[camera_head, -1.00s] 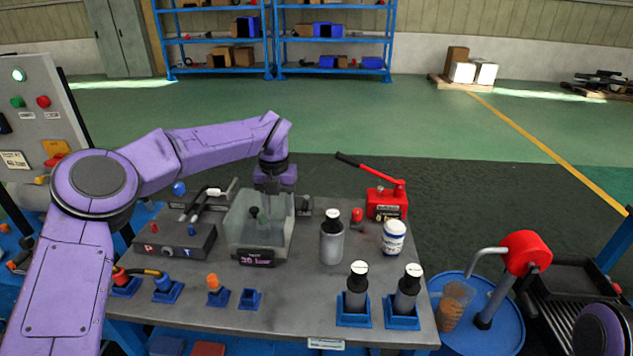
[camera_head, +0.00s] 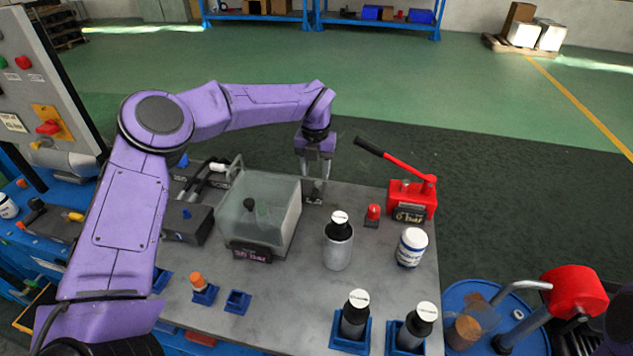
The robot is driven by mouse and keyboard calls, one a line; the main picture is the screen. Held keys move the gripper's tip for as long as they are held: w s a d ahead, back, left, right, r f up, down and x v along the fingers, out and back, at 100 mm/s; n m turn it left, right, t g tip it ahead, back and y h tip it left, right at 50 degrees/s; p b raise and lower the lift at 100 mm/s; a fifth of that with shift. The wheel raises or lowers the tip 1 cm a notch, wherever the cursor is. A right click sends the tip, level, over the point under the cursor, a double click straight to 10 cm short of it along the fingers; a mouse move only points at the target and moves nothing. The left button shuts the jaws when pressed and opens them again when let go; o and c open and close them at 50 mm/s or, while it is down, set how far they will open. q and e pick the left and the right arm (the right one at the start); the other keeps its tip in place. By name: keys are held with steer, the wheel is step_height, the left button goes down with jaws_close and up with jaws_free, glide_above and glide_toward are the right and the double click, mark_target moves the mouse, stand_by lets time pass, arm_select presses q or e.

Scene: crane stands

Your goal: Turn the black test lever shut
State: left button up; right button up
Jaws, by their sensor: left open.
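A clear open-topped box (camera_head: 283,214) with a dark reading label stands on the grey table. A small black-knobbed lever (camera_head: 249,204) shows through its wall; I cannot tell for sure that this is the test lever, or how far it is turned. My left gripper (camera_head: 315,190) points down just right of the box's far right corner. Its fingers are apart with nothing visible between them, close to a small dark block (camera_head: 313,198) on the table; I cannot tell if they touch it. My right gripper is out of view.
A red hand pump (camera_head: 412,200) with a long black-gripped handle stands at the table's back right. A small red part (camera_head: 373,214), a grey bottle (camera_head: 338,245) and a white jar (camera_head: 411,247) stand nearby. More bottles in blue holders stand at the front.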

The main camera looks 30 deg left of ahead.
mark_target(315, 188)
arm_select(q)
step_height(315, 188, down, 5)
steer(key=shift+w+f+p, duration=0.1)
steer(key=shift+p, duration=0.35)
steer(key=shift+f, duration=0.4)
jaws_close()
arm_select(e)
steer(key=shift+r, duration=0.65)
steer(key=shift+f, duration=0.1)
